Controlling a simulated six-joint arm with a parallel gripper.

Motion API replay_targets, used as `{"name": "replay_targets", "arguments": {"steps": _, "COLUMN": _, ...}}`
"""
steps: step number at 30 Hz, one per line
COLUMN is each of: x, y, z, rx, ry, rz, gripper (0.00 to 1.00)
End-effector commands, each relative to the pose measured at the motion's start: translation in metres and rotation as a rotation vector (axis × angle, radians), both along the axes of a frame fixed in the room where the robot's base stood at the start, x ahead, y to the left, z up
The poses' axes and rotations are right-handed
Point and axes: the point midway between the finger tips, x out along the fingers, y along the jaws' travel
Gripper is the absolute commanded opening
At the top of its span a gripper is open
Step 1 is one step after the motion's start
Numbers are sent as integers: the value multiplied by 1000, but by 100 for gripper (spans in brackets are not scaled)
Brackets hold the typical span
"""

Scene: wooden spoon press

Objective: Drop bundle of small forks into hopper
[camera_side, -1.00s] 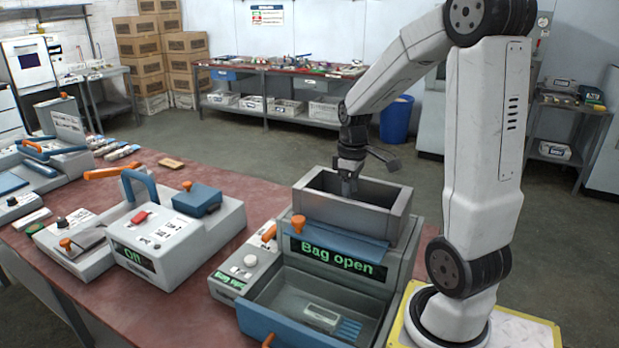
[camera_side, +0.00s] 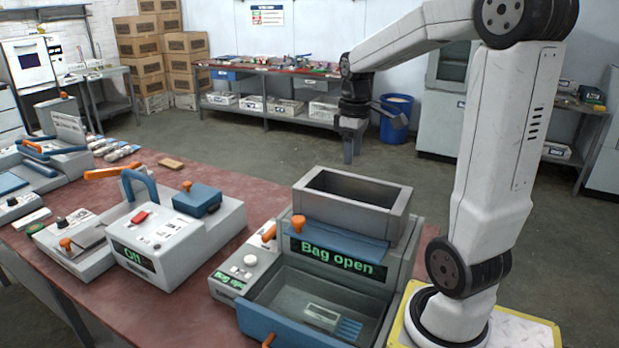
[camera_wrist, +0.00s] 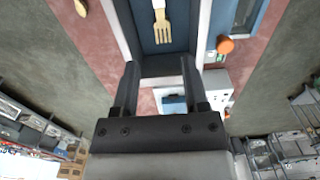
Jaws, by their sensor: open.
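The hopper (camera_side: 392,222) is a grey open-topped box on top of the machine, which displays "Bag open". The side view shows only its dark inner walls. In the wrist view, a pale wooden fork (camera_wrist: 161,24) lies inside what looks like the hopper (camera_wrist: 122,25), tines toward my gripper. I cannot tell whether more forks lie with it. My gripper (camera_side: 349,155) is above the hopper, clear of its rim, pointing down. In the wrist view, my gripper (camera_wrist: 158,68) has its fingers apart with nothing between them.
A grey tray (camera_side: 262,300) at the machine's front holds a small item with blue stripes. The space above the hopper is otherwise free.

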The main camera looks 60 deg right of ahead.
Motion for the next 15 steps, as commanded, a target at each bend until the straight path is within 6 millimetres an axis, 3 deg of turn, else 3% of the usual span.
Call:
{"name": "replay_targets", "arguments": {"steps": 6, "x": 0, "y": 0, "z": 29, "rx": -1, "ry": -1, "rz": 0, "gripper": 57}}
{"name": "replay_targets", "arguments": {"steps": 15, "x": 0, "y": 0, "z": 41, "rx": 0, "ry": 0, "rz": 0, "gripper": 57}}
